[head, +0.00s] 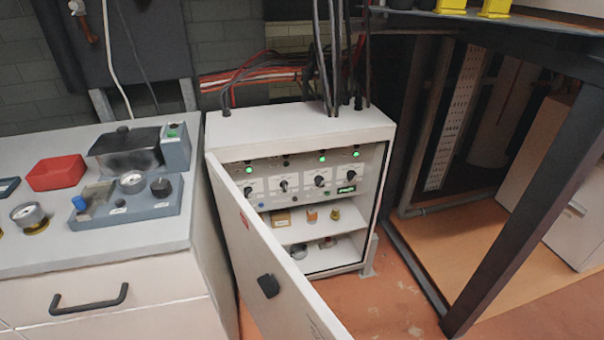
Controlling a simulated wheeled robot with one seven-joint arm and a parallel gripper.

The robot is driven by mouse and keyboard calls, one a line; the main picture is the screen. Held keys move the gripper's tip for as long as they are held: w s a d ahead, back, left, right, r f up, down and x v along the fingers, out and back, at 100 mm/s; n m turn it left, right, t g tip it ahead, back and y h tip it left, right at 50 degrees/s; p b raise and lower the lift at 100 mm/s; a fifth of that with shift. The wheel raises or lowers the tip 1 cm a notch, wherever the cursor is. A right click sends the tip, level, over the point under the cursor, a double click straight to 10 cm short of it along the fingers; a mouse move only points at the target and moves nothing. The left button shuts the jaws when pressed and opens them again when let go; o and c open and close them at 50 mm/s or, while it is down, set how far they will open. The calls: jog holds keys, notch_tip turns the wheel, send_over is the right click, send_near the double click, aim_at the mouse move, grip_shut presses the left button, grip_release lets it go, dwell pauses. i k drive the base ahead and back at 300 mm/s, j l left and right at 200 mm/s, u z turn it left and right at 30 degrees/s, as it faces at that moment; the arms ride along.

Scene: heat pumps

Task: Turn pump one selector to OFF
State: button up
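A white control cabinet (300,121) stands in the middle of the head view with its door (262,249) swung open toward me. Inside is a light panel with a row of black rotary selectors. The leftmost selector (248,191) is close to the door's edge; others follow to its right (284,186), (319,181), (351,175). The labels are too small to read, so I cannot tell which is pump one or where each points. Green lamps glow above the leftmost (249,170) and the two right selectors; the lamp above the second looks dark. My gripper is not in view.
A counter (140,254) stands left, with a red tray (56,173), gauges and a grey device. The open door blocks the floor before the cabinet's left part. Cabinet shelves hold small parts. A dark frame post (527,205) stands right. Some orange floor is clear between door and post.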

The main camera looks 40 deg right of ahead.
aim_at(248, 191)
jog(key=i+z, duration=0.1)
jog(key=z, duration=0.8)
jog(key=i+j+z, duration=0.1)
jog(key=z, duration=0.4)
jog(key=i+u, duration=0.15)
jog(key=i, duration=0.1)
